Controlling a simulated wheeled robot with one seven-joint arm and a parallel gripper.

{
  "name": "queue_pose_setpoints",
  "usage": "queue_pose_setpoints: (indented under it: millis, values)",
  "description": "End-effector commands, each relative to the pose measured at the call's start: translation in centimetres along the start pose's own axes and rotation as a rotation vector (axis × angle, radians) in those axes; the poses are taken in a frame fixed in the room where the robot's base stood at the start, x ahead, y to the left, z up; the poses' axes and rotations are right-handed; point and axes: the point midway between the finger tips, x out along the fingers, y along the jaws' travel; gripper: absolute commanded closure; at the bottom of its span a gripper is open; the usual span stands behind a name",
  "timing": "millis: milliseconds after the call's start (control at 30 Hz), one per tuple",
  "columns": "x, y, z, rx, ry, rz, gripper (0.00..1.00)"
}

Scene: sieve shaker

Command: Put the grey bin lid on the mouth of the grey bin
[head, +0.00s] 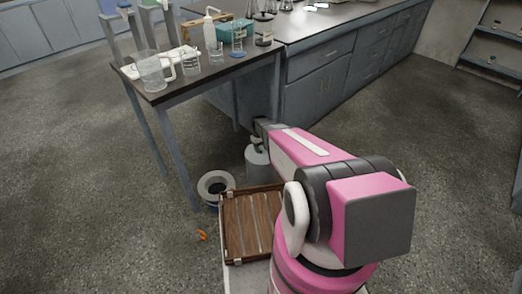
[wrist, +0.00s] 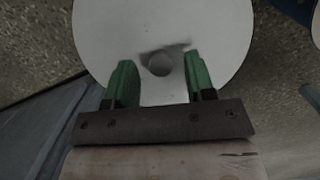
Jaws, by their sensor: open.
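The grey lid (wrist: 110,30) is a pale round disc with a small round knob (wrist: 160,64) in its middle. My gripper (wrist: 160,75) is open, its two green fingers apart on either side of the knob and not touching it. In the head view, my gripper (head: 258,141) is partly hidden by my arm, above a light grey cylinder (head: 258,171) on the floor that looks like the grey bin. The lid appears to lie on top of this cylinder; how it sits on the mouth is hidden.
A dark blue bin with a pale ring-shaped rim (head: 204,187) stands on the floor left of the cylinder. A table (head: 165,92) with glassware stands behind, its legs close by. A small orange object (head: 201,235) lies on the floor. The floor at right is clear.

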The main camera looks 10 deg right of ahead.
Motion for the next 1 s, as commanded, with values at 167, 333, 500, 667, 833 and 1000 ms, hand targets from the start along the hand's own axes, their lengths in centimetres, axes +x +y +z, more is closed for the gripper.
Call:
queue_pose_setpoints:
  millis: [167, 333, 500, 667, 833, 1000]
  values:
    - [-3.4, -0.1, 0.1, 0.000, 0.002, 0.001, 0.50]
    - [-7.0, 0.0, 0.1, 0.000, 0.002, 0.000, 0.50]
    - [-9.8, 0.0, 0.1, 0.000, 0.002, 0.000, 0.50]
    - [-11.3, 0.0, 0.1, 0.000, 0.000, -0.001, 0.50]
    - [-12.8, -0.5, 1.6, 0.016, 0.007, -0.001, 0.50]
    - [-16.4, -2.5, 7.9, 0.094, 0.039, -0.003, 0.50]
